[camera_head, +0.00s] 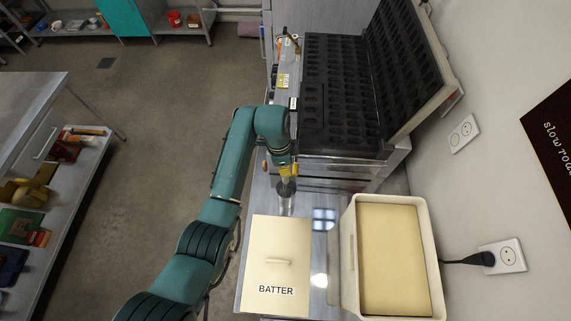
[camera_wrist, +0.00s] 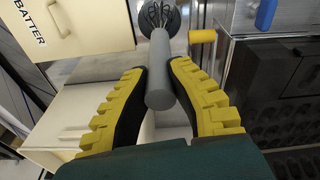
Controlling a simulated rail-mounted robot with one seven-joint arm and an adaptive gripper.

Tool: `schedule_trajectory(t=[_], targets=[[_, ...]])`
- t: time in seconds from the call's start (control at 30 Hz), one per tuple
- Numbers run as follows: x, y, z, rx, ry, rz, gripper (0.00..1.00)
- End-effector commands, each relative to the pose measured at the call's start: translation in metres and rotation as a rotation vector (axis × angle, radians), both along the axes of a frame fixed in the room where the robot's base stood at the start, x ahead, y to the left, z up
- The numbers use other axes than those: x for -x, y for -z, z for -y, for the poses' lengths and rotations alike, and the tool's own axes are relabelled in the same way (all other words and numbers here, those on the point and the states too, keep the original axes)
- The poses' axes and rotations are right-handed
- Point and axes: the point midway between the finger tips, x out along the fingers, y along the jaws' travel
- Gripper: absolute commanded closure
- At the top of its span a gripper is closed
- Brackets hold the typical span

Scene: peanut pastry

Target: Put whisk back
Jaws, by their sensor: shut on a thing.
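The whisk has a grey cylindrical handle (camera_wrist: 160,72) and thin wire loops (camera_wrist: 161,14) at its far end. My gripper (camera_wrist: 158,80), with yellow and black fingers, is shut on the handle. The wire end lies in front of or inside a dark round metal thing at the top of the wrist view; I cannot tell which. In the head view my gripper (camera_head: 288,172) is above a small metal cylinder (camera_head: 286,204) on the metal counter, between the batter lid and the mould machine. The whisk itself is hard to make out there.
A cream lid marked BATTER (camera_head: 278,246) lies just in front. An open cream bin (camera_head: 349,262) of tan batter stands at its right. The black mould machine (camera_head: 340,95) stands behind, its lid raised.

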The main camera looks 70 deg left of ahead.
Motion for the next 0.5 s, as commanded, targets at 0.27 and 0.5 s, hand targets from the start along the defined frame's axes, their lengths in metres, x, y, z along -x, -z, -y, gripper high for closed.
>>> schedule_trajectory(t=[0.27,0.5], targets=[[0.0,0.024,0.0,0.001,0.0,0.0,1.0],[0.0,0.04,0.0,0.0,0.0,0.0,1.0]])
